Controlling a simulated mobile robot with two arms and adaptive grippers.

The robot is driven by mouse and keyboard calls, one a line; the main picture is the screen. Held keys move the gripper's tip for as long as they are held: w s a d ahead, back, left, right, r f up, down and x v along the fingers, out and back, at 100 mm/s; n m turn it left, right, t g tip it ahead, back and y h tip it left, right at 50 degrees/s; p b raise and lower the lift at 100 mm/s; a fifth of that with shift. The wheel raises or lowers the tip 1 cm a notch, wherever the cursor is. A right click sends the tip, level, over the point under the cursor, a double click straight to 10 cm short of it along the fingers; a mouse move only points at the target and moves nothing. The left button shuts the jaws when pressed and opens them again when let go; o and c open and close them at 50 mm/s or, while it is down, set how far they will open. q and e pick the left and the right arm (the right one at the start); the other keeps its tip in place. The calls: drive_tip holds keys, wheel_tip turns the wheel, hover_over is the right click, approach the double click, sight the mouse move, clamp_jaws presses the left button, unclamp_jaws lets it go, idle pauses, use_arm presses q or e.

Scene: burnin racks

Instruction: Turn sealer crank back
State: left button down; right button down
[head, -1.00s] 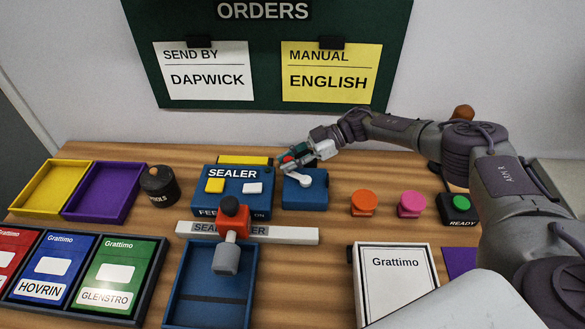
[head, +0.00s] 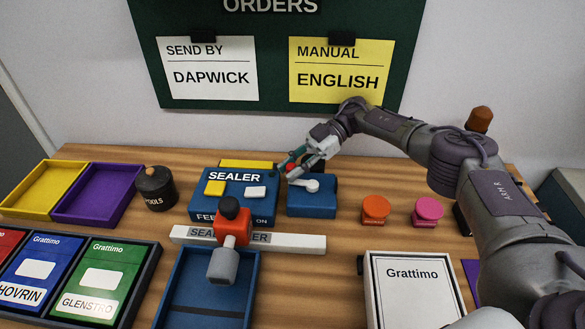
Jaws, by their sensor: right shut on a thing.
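The blue sealer (head: 234,191), marked SEALER, stands at the middle back of the table. Its crank box (head: 312,205) is the smaller blue block to its right. A white crank arm (head: 308,185) lies across the top of that box, and a red knob (head: 290,168) shows at its left end. My right gripper (head: 286,171) reaches in from the right and is shut on the red knob, which its fingers partly cover. My left gripper is not in view.
A red and grey tool (head: 232,220) stands in front of the sealer, by a white bar (head: 300,243). Orange (head: 375,208) and pink (head: 427,211) knobs are to the right. Bare table lies between the crank box and the white booklet (head: 412,290).

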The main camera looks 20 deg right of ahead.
drive_tip(key=shift+a, duration=0.1)
drive_tip(key=c, duration=0.9)
unclamp_jaws()
wheel_tip(320, 180, up, 10)
drive_tip(key=shift+r, duration=0.1)
